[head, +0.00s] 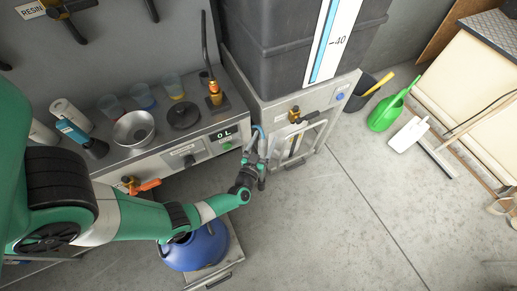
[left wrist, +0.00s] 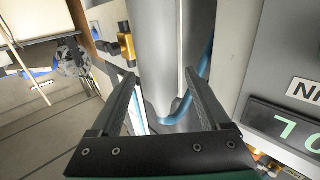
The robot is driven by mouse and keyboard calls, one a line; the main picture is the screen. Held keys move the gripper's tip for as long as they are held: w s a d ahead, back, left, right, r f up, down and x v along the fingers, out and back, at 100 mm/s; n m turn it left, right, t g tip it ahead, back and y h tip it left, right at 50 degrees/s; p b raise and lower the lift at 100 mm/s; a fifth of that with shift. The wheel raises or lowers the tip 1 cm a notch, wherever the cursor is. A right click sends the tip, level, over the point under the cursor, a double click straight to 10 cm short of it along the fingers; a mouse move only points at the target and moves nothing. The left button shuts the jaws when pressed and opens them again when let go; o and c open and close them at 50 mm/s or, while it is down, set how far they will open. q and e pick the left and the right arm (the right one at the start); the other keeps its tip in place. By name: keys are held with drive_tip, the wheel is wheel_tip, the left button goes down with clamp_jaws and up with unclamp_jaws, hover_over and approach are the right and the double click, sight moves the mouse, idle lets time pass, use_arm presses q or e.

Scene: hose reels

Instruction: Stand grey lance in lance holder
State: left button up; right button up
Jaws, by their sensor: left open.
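My left gripper (head: 256,158) is in front of the cabinet corner in the head view. In the left wrist view its two fingers (left wrist: 162,82) are apart. A smooth grey upright shape (left wrist: 163,45) shows between and beyond the fingers; I cannot tell whether it is the grey lance or part of its holder. A blue hose (left wrist: 177,108) curves close to its lower end, and it also shows beside the gripper in the head view (head: 259,132). Contact with the fingers is not clear. I cannot pick out the lance holder with certainty. My right gripper is not in view.
A bench with a metal bowl (head: 134,129), cups and a digital display (head: 226,135) stands behind my left arm. A brass valve (head: 295,113) is on the cabinet front. A blue drum (head: 198,248) stands below my arm.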

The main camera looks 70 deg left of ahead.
use_arm(q)
drive_tip(key=p+v, duration=0.2)
drive_tip(key=v, duration=0.6)
drive_tip(key=shift+r, duration=0.15)
drive_tip(key=shift+s+d, duration=0.35)
drive_tip(key=shift+s, duration=0.05)
